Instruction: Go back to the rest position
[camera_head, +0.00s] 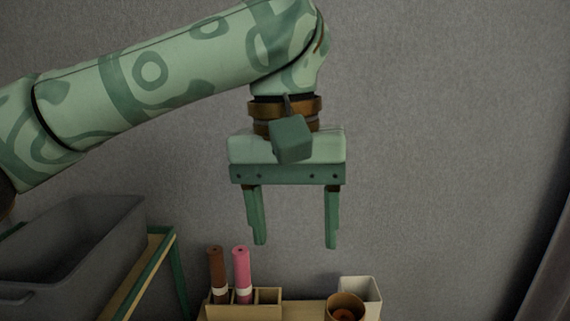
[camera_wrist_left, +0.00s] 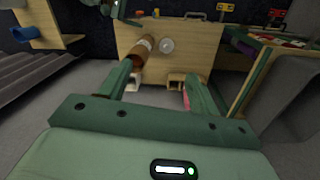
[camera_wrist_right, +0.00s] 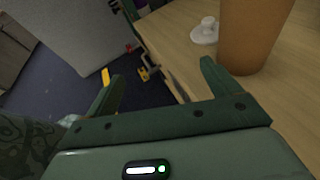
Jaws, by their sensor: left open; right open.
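My left gripper (camera_head: 295,245) hangs fingers-down in the middle of the head view. It is open, with nothing between its fingers, above and apart from the things at the bottom of that view. In the left wrist view its fingers (camera_wrist_left: 158,85) are spread apart. My right gripper (camera_wrist_right: 162,78) shows only in its own wrist view. It is open and empty, close to the edge of a wooden table (camera_wrist_right: 178,35). My right arm is out of the head view.
A wooden holder (camera_head: 262,311) has a brown roll (camera_head: 217,270) and a pink roll (camera_head: 242,270) in it. A white box (camera_head: 366,290) and a brown round container (camera_head: 345,303) stand to the right. A grey bin (camera_head: 70,250) is at left. A brown cylinder (camera_wrist_right: 255,35) stands near my right gripper.

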